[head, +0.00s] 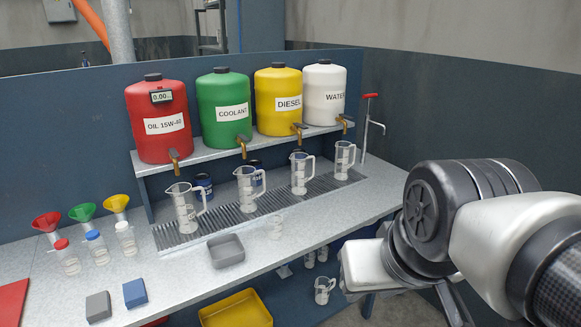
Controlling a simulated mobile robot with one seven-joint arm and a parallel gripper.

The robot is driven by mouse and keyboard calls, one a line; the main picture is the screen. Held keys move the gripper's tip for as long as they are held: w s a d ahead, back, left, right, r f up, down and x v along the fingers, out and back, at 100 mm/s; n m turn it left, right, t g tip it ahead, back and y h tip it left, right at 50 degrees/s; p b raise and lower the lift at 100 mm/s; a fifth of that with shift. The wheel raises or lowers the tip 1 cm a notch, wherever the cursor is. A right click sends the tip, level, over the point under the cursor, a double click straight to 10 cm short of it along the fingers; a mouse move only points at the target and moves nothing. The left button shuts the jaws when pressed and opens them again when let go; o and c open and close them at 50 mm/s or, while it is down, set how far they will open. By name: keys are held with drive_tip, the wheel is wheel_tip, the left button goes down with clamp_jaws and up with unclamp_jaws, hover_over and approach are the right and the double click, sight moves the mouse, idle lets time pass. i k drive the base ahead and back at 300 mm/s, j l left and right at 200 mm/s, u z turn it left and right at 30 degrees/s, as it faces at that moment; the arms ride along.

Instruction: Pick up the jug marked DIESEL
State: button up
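A yellow container (278,112) with a white DIESEL label stands on the raised shelf, third from the left. Its tap points down at the front. A clear measuring jug (299,176) with a handle stands upright on the drain grate below this tap. I cannot read any marking on the jug. My arm reaches in from the right, and its end, with my gripper (415,290), is low at the right, beyond the bench's right side in the picture. It is apart from the jugs. The fingers are not clear enough to tell open from shut.
Red (158,120), green (224,108) and white (323,95) containers share the shelf. Other clear jugs stand on the grate (235,222). Funnels and bottles are at left. Bare bench lies front right.

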sight(300, 161)
drive_tip(key=i+l+u, duration=0.15)
drive_tip(key=i+l, duration=0.15)
drive_tip(key=i+l+u, duration=0.15)
drive_tip(key=i+l, duration=0.15)
drive_tip(key=i+l+u, duration=0.2)
drive_tip(key=i+l, duration=0.15)
drive_tip(key=i+l+u, duration=0.15)
drive_tip(key=i+l, duration=0.15)
drive_tip(key=i+l+u, duration=0.15)
drive_tip(key=l, duration=0.4)
drive_tip(key=i+l+u, duration=0.15)
drive_tip(key=i+l, duration=0.15)
drive_tip(key=l, duration=0.15)
